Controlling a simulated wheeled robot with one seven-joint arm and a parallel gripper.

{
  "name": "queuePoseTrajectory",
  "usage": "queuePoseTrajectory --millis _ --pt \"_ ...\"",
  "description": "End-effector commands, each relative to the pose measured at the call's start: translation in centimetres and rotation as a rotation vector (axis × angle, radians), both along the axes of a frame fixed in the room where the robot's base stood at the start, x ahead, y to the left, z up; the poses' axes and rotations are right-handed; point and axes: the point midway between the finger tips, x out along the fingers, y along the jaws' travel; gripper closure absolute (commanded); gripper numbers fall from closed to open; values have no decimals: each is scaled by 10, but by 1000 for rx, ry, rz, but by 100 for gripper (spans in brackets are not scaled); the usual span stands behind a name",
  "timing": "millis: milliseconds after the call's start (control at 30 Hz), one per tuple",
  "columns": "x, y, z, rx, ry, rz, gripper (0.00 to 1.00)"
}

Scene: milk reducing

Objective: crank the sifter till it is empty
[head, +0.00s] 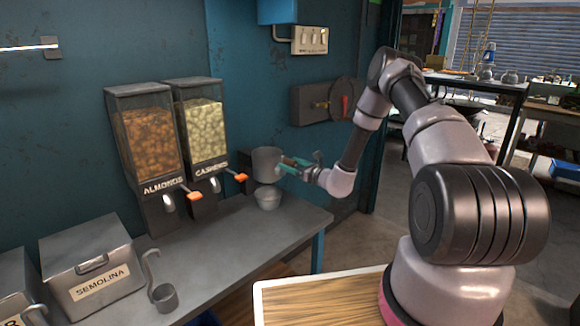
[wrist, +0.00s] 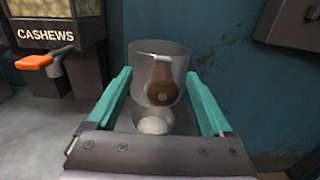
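The sifter (head: 266,160) is a grey metal cup with a brown crank knob (wrist: 161,82) on the side facing me. It appears upright directly above a small grey bowl (head: 268,198) at the counter's right end; I cannot see what supports it. The bowl holds something white (wrist: 153,124) in the wrist view. My gripper (wrist: 160,75) has its teal fingers spread to either side of the knob, with visible gaps. In the head view my gripper (head: 298,164) is at the sifter's right side. The sifter's inside is hidden.
Almond (head: 148,140) and cashew (head: 205,130) dispensers with orange levers stand left of the sifter. A semolina box (head: 92,270) and a hooked metal scoop (head: 164,295) are at the front left. The counter (head: 230,245) between is clear. A wall box (head: 325,100) hangs behind.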

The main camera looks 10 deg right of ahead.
Motion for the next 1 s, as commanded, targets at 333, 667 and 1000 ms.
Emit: queuePoseTrajectory --millis 333,667,1000 --pt "-19 -14 -1 0 2 -1 15" --pt "-51 -37 0 0 1 -2 15" --pt "-84 -62 -1 0 2 -2 15"
